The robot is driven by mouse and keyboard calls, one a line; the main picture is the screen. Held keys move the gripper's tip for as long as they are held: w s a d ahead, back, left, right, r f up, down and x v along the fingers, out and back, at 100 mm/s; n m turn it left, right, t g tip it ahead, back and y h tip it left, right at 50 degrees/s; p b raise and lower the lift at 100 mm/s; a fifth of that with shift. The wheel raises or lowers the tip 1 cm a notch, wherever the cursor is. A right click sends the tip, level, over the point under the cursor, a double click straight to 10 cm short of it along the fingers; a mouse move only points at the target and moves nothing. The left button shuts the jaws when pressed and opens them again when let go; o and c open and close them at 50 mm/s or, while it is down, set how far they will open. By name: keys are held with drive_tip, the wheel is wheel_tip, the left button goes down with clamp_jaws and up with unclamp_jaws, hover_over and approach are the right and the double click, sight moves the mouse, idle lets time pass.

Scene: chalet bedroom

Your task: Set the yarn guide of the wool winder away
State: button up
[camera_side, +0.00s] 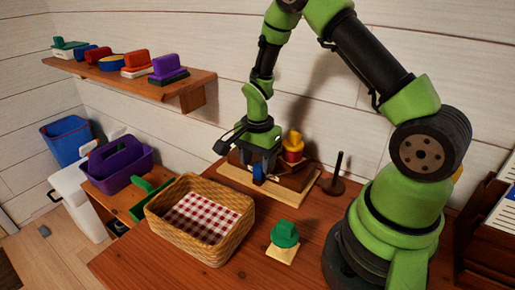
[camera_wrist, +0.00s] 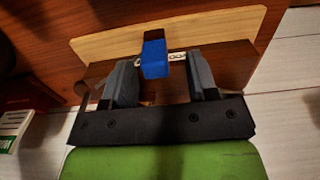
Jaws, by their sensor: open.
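The wool winder stands at the back of the table, with a brown wooden body (camera_side: 295,178) on a pale wooden board (camera_side: 238,184). A red and yellow cone (camera_side: 293,146) stands on its top. A small blue block (camera_side: 259,170), which may be the yarn guide, is at its front; it also shows in the wrist view (camera_wrist: 154,58), beside a small metal strip with holes (camera_wrist: 177,57). My gripper (camera_side: 256,174) is open at the front of the winder. In the wrist view its fingers (camera_wrist: 160,72) stand on both sides of the blue block, with gaps visible.
A wicker basket (camera_side: 157,211) with a checked cloth stands in front. A green knob on a pale base (camera_side: 285,236) sits to its right. A dark peg stand (camera_side: 336,176) is right of the winder. A wall shelf (camera_side: 181,92) holds several colored items.

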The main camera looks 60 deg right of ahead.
wheel_tip(320, 180, up, 9)
drive_tip(key=shift+r, duration=0.15)
idle(0.4)
wheel_tip(320, 180, up, 12)
drive_tip(key=n+t, duration=0.4)
drive_tip(key=n, duration=0.2)
hover_over(257, 163)
drive_tip(key=s+a, duration=0.6)
drive_tip(key=s+a+r+n+t+y, duration=0.2)
drive_tip(key=s+a+r+n+t, duration=0.1)
drive_tip(key=s+n, duration=0.5)
drive_tip(key=shift+s+a+r, duration=0.65)
drive_tip(key=shift+s+a, duration=0.05)
drive_tip(key=shift+a, duration=0.1)
